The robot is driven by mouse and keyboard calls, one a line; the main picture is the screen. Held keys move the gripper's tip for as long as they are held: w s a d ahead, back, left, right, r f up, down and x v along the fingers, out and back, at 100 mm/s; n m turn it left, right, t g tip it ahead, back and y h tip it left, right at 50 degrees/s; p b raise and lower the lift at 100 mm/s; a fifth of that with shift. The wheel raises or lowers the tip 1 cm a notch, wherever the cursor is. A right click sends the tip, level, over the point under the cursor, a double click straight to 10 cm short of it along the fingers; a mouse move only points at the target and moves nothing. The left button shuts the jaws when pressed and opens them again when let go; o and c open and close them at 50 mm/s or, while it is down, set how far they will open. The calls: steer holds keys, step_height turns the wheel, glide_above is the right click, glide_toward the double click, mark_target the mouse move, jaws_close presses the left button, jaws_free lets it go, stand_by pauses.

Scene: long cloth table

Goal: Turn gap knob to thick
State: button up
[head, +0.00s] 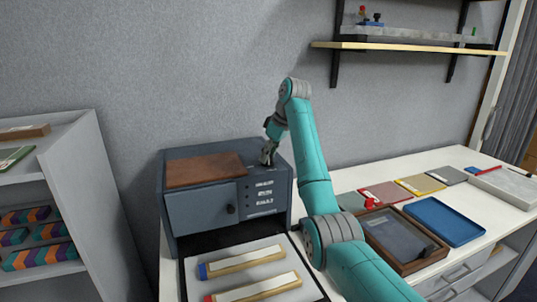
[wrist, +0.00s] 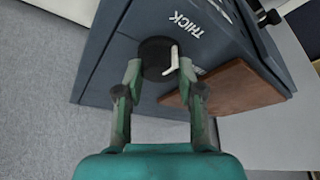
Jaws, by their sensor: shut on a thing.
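The dark blue-grey machine (head: 200,208) stands on the table at the left. Its black round gap knob (wrist: 157,50) is on the top face, with a pale pointer at its right side in the wrist view. The white word THICK (wrist: 188,25) is printed beside the knob, up and right of it. My gripper (wrist: 160,69) is shut on the knob, one finger on each side. In the head view my gripper (head: 268,155) reaches down to the machine's top right; the knob is mostly hidden there. Whether the pointer lines up with THICK I cannot tell.
A brown pad (head: 205,170) lies on the machine's top, close to my gripper. A black front knob (head: 231,208) sticks out below. Wood-edged bars (head: 245,262) lie in front. A wooden tray (head: 400,240) and a blue tray (head: 445,222) stand to the right.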

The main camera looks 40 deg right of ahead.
steer(key=o, duration=1.1)
steer(key=shift+f, duration=0.1)
steer(key=shift+o, duration=0.2)
